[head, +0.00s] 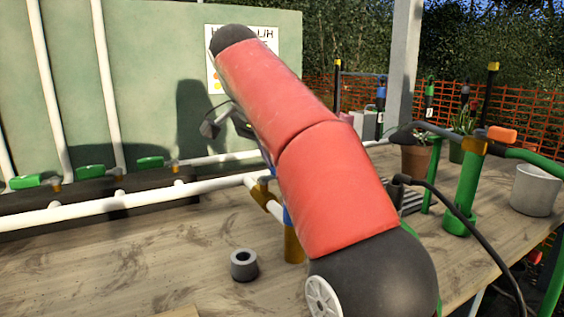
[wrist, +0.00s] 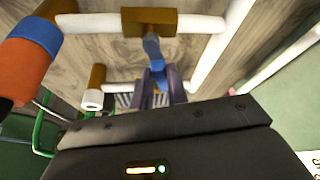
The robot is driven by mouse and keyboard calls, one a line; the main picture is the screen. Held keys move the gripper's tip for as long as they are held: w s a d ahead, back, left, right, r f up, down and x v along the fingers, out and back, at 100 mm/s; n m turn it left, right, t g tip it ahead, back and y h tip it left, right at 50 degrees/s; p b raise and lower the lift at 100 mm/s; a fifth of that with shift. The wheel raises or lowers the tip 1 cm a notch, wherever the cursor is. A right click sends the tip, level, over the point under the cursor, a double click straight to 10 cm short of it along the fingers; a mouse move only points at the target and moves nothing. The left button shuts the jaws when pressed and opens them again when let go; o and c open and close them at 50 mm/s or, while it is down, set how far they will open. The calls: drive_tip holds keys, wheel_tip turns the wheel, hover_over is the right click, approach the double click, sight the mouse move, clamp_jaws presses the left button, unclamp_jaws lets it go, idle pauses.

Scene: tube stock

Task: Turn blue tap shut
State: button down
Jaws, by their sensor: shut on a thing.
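The blue tap has a blue lever (wrist: 154,55) on a brown valve body (wrist: 150,20) set in a white pipe, in the wrist view. My gripper (wrist: 162,88) is shut on the lever; its two grey-purple fingers stand on either side of it. The lever points from the valve body toward my gripper, roughly across the pipe. In the head view my red arm covers most of this spot. Only a brown fitting (head: 265,197) on the white pipe shows beside the arm, and my fingertips are hidden.
Green taps (head: 91,171) sit on white pipes along the green wall at left. A grey ring (head: 244,265) lies on the wooden bench (head: 160,262). At right stand green pipework (head: 467,185) with an orange handle (head: 502,133), a potted plant (head: 416,158) and a pale pot (head: 535,190).

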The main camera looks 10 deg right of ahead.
idle(0.4)
drive_tip(key=c, duration=1.4)
unclamp_jaws()
drive_tip(key=shift+o, duration=0.2)
drive_tip(key=shift+r, duration=0.1)
drive_tip(key=shift+s+r, duration=0.1)
drive_tip(key=shift+r, duration=0.1)
drive_tip(key=s+a, duration=0.6)
drive_tip(key=a, duration=0.4)
drive_tip(key=shift+a+r, duration=0.25)
drive_tip(key=shift+a, duration=0.15)
